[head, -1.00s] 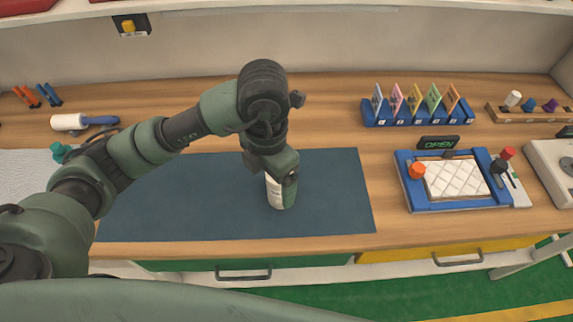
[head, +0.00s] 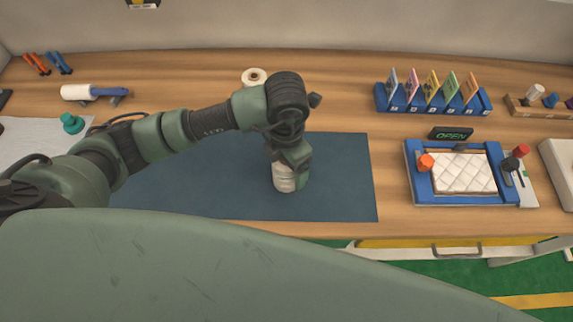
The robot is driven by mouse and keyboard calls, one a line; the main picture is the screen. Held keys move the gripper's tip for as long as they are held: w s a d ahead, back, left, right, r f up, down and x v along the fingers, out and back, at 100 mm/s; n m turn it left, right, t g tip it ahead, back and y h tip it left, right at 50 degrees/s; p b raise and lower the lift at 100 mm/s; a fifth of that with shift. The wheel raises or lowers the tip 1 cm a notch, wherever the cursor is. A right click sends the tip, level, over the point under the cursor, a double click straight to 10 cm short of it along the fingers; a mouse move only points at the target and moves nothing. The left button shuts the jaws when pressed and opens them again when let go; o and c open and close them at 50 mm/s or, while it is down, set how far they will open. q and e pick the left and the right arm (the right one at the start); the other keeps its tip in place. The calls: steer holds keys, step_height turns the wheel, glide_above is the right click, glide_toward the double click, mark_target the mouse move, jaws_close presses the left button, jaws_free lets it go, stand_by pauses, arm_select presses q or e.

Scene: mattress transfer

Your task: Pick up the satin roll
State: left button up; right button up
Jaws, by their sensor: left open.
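A cream-white roll with a tan hollow core (head: 254,76) stands on the wooden bench behind my left wrist in the head view; it looks like the satin roll. Its lower part is partly hidden by my arm. My left gripper (head: 286,185) points down over the dark blue mat (head: 210,185), in front of the roll and apart from it. A pale banded cylindrical shape shows at the gripper's lower end; I cannot tell whether it is part of the gripper. The gripper is open, though its fingertips are not clear. My right gripper is not in view.
At right are a blue frame (head: 412,190) around a quilted white pad, an OPEN sign (head: 451,134) and a blue rack (head: 432,104) of coloured cards. At left are a white-and-blue roller (head: 90,93) and a teal knob (head: 72,123). The mat's right part is clear.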

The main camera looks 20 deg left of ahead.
arm_select(q)
steer(key=shift+f, duration=0.2)
steer(key=shift+r, duration=0.1)
steer(key=c, duration=1.8)
steer(key=shift+c, duration=0.2)
